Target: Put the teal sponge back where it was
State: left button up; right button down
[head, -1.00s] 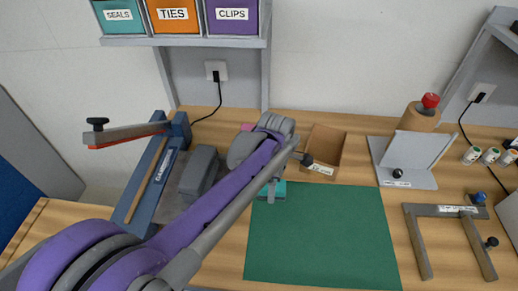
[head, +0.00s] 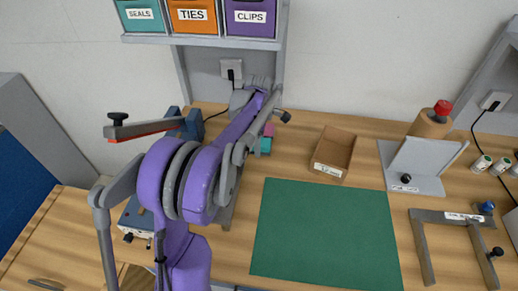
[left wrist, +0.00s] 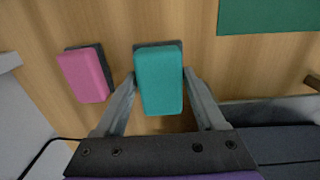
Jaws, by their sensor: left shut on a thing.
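The teal sponge (left wrist: 159,80) has a dark grey backing layer and sits between the two fingers of my left gripper (left wrist: 160,75), which is shut on it. In the head view the teal sponge (head: 266,146) shows just right of my left arm, near the back of the wooden bench. My left fingers are mostly hidden there. A pink sponge (left wrist: 85,75) with a dark backing lies on the bench beside the teal one, a small gap apart; it also shows in the head view (head: 269,130). I cannot tell whether the teal sponge touches the bench. My right gripper is not in view.
A green mat (head: 325,232) lies in front of the sponges. An open cardboard box (head: 333,152) stands to their right. A blue device with a long lever (head: 145,130) is at left, partly behind my arm. A grey stand (head: 415,165) and frame (head: 425,250) are at right.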

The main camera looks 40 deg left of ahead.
pick_arm(q)
jog(key=shift+f, duration=1.75)
